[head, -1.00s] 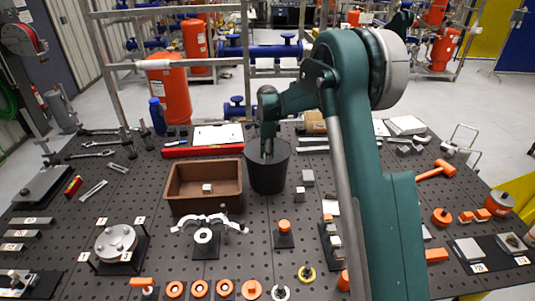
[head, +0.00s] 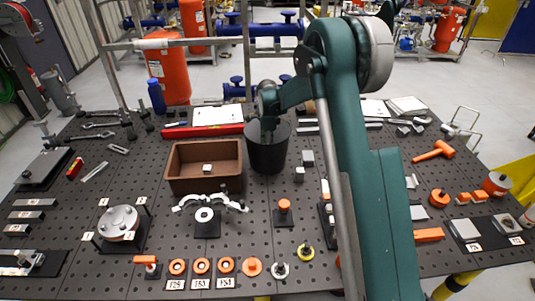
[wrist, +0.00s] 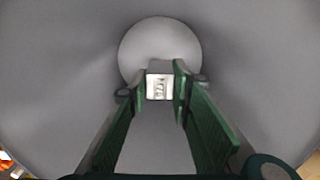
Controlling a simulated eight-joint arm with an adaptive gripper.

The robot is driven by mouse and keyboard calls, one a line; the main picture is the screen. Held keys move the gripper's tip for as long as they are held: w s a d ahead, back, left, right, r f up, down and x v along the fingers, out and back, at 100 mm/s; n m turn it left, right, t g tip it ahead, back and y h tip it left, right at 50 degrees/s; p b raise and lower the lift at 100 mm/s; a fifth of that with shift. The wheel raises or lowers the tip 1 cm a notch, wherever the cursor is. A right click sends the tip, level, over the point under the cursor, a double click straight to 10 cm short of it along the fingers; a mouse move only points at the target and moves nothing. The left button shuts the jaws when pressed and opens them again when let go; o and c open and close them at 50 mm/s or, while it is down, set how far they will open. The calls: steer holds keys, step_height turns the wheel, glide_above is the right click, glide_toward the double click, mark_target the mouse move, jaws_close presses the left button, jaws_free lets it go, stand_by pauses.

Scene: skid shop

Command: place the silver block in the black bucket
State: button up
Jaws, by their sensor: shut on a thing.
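The black bucket (head: 267,152) stands upright on the dark perforated table, right of a brown box. My gripper (head: 268,135) points down into the bucket's mouth, and its fingers are partly hidden by the bucket in the head view. In the wrist view, the bucket's grey-looking inner wall (wrist: 60,60) surrounds my gripper (wrist: 159,92). The silver block (wrist: 160,82) is between the green fingertips, which are shut on it. It shows against the round bucket floor (wrist: 160,40); I cannot tell whether it touches the floor. The head view hides this block.
The brown box (head: 205,186) holds a small light block (head: 207,168). Grey blocks (head: 307,158) stand just right of the bucket. A silver puller (head: 210,203) lies in front of the box. A red level (head: 203,131) lies behind it. My arm covers the table's right middle.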

steer(key=shift+f, duration=1.8)
steer(key=shift+f, duration=0.15)
steer(key=o, duration=1)
steer(key=shift+r, duration=0.2)
step_height(320, 180, up, 12)
steer(key=shift+f, duration=0.1)
